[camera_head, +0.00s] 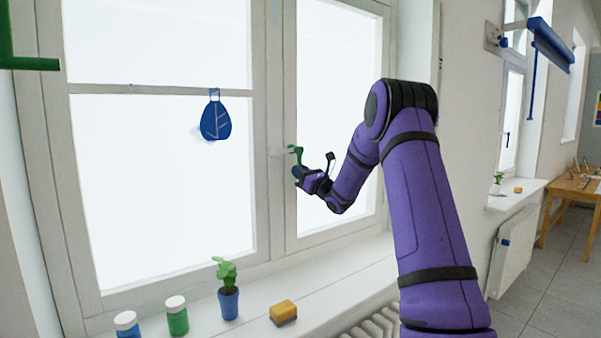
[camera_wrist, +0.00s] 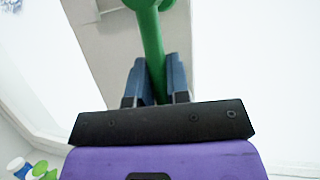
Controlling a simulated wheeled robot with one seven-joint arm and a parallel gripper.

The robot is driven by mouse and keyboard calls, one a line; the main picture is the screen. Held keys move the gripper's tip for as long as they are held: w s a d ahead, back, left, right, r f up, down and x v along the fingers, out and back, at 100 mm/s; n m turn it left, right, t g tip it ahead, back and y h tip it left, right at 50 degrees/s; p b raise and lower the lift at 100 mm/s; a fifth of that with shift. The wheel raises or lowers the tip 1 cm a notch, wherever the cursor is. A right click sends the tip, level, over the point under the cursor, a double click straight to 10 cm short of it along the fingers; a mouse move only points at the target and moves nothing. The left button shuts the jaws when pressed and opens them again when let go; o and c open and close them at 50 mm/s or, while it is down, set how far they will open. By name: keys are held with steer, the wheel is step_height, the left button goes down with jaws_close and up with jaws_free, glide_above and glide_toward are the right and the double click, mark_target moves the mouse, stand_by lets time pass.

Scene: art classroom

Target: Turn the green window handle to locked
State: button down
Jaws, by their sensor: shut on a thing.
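The green window handle (camera_head: 294,150) sits on the middle frame post of the window, partly hidden by my gripper in the head view. In the wrist view the handle (camera_wrist: 151,45) runs from its round base at the top edge down between my fingers. My gripper (camera_wrist: 156,82) is shut on the handle's grip, with a dark blue finger on each side. In the head view my gripper (camera_head: 298,172) is at the lower part of the handle, close to the window frame. The handle's end is hidden by the gripper body.
A blue leaf ornament (camera_head: 215,120) hangs on the left pane. A radiator (camera_head: 375,322) is below the sill.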

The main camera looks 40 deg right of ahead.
steer(key=shift+a+m, duration=0.15)
steer(key=shift+m, duration=0.15)
steer(key=c, duration=1.1)
jaws_free()
steer(key=v, duration=1)
steer(key=shift+s+f, duration=0.2)
steer(key=shift+s, duration=0.15)
